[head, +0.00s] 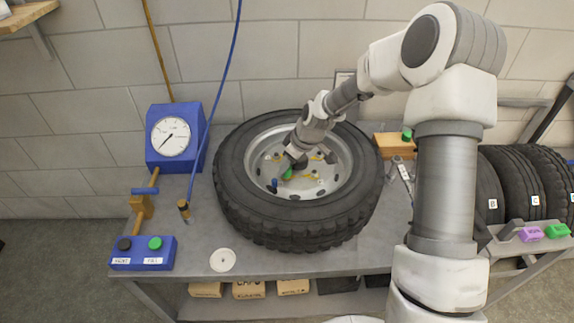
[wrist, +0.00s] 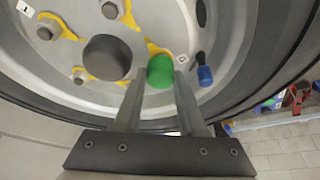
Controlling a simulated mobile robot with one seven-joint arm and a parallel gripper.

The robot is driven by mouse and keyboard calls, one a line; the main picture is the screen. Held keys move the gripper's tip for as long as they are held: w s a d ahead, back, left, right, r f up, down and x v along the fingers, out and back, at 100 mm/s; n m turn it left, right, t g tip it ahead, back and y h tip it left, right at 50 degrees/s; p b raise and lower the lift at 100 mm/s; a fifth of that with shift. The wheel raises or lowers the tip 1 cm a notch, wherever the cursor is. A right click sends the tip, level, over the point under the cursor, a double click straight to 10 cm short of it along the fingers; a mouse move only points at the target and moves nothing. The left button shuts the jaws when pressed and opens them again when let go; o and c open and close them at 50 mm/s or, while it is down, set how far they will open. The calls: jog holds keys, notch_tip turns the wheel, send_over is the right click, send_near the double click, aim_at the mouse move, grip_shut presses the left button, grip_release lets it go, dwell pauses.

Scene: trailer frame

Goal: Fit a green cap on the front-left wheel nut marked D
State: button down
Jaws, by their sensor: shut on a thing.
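My gripper (wrist: 160,82) is shut on a green cap (wrist: 160,72), held between its two fingertips inside the wheel. In the head view the green cap (head: 287,174) shows at the tip of my gripper (head: 292,167), low in the rim and left of its centre. The wheel (head: 228,190) lies flat on the bench. Its nuts (wrist: 110,10) carry yellow pointers. The cap is at a yellow pointer beside the dark hub (wrist: 107,57); I cannot tell whether it sits on a nut or just above it.
A blue valve stem (wrist: 205,75) stands right of the cap in the wrist view. A blue gauge box (head: 174,137) and a hose nozzle (head: 184,209) stand left of the wheel. A white disc (head: 222,260) lies at the bench front. A wooden block (head: 391,146) with a green cap is behind right.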

jog(key=shift+f+b, duration=0.3)
jog(key=shift+f, duration=0.25)
grip_release()
jog(key=shift+r, duration=0.1)
jog(key=shift+r, duration=0.1)
jog(key=shift+w+r+p, duration=0.2)
jog(key=shift+r+p, duration=0.2)
jog(key=shift+r, duration=0.1)
notch_tip(320, 180, up, 2)
jog(key=shift+d+r+p, duration=0.1)
jog(key=shift+r+p, duration=0.05)
jog(key=shift+p, duration=0.5)
jog(key=shift+s+r+p, duration=0.2)
jog(key=shift+r+p, duration=1.25)
jog(key=shift+r, duration=0.8)
